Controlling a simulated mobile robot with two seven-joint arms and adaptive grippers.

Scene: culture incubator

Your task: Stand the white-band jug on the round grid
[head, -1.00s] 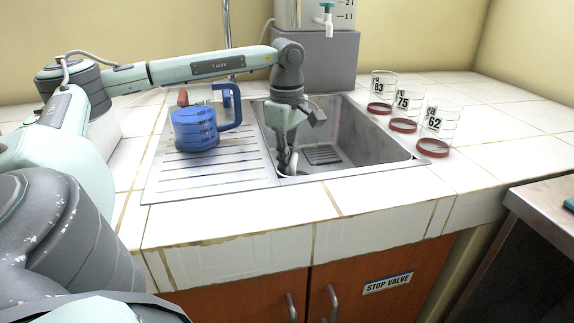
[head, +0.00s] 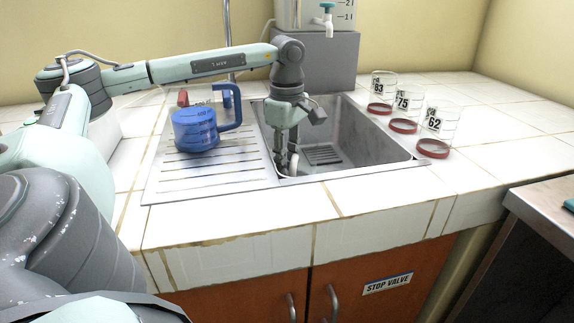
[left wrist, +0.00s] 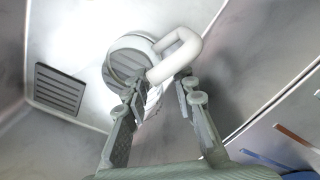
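A clear jug (left wrist: 128,62) with a white handle (left wrist: 188,54) is in the sink below my left gripper; it looks like the white-band jug. In the head view only a bit of white (head: 293,167) shows by the fingertips. My left gripper (left wrist: 160,92) points down into the sink, its fingers spread on either side of the jug's handle side. I cannot tell whether they touch it. Grey slats show within the jug's round outline; I cannot tell whether they are a round grid under it. My right gripper is not in view.
A blue jug (head: 196,130) stands on the ribbed drainboard (head: 215,175), left of the sink (head: 365,150). A dark rectangular grate (left wrist: 62,88) lies in the sink. Beakers with red bases (head: 403,126) line the counter at right. A tank with a tap (head: 326,20) stands behind.

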